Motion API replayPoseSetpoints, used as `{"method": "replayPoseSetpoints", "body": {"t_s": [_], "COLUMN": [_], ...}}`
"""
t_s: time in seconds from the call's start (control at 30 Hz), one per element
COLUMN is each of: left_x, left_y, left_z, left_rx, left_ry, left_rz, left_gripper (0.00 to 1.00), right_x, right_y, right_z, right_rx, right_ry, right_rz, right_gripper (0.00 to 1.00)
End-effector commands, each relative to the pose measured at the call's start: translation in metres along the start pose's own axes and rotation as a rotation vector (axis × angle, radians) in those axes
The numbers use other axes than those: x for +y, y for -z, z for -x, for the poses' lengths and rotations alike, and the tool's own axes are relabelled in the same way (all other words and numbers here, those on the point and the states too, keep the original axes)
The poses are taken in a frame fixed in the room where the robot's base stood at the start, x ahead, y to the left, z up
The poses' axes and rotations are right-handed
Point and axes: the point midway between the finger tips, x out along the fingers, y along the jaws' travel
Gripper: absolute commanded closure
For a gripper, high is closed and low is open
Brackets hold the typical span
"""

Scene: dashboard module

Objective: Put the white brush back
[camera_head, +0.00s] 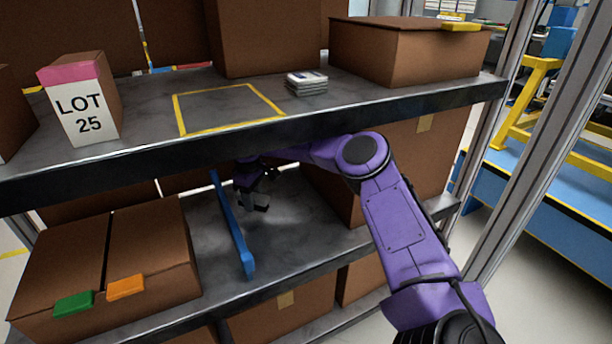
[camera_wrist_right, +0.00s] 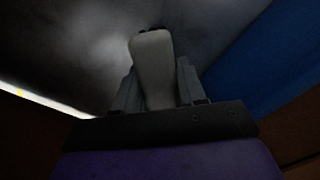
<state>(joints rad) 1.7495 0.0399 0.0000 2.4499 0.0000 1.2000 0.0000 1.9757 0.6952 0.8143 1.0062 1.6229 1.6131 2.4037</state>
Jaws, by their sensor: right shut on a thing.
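My right arm is purple and reaches in from the lower right between the two shelves. My right gripper (camera_head: 258,198) is over the lower shelf, just right of a blue divider. In the right wrist view my right gripper (camera_wrist_right: 158,90) is shut on a pale grey-white piece (camera_wrist_right: 153,62), which looks like the handle of the white brush. The rest of the brush is hidden or too dark to make out. In the head view the held thing is too small and shaded to tell apart from the fingers. My left gripper is in neither view.
The blue divider (camera_head: 232,222) stands on the lower shelf (camera_head: 300,245). A box with green and orange tabs (camera_head: 150,255) is left of it, and another box (camera_head: 415,160) is right. The upper shelf (camera_head: 345,100) overhangs my forearm and has an empty yellow-outlined square (camera_head: 228,108).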

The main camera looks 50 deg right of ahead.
Motion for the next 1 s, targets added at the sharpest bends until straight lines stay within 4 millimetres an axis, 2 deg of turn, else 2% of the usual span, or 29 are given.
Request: {"method": "replayPoseSetpoints", "body": {"t_s": [0.13,0.33,0.57,0.7,0.83,1.0], "left_x": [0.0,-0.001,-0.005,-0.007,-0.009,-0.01], "left_y": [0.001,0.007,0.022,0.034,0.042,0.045], "left_z": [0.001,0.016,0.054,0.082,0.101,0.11], "left_rx": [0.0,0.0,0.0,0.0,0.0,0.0], "left_ry": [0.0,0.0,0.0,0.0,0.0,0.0], "left_rz": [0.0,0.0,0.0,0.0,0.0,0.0], "left_gripper": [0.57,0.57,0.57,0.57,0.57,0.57], "right_x": [0.002,-0.009,-0.019,-0.025,-0.029,-0.032], "right_y": [-0.01,-0.054,-0.107,-0.138,-0.159,-0.172], "right_z": [0.001,0.005,0.01,0.012,0.009,0.004], "right_rx": [0.0,0.002,0.002,0.0,0.0,-0.001], "right_ry": [0.001,0.005,0.005,0.004,0.004,0.002], "right_rz": [0.043,0.044,0.043,0.04,0.04,0.04], "right_gripper": [0.88,0.88,0.88,0.88,0.88,0.88]}}
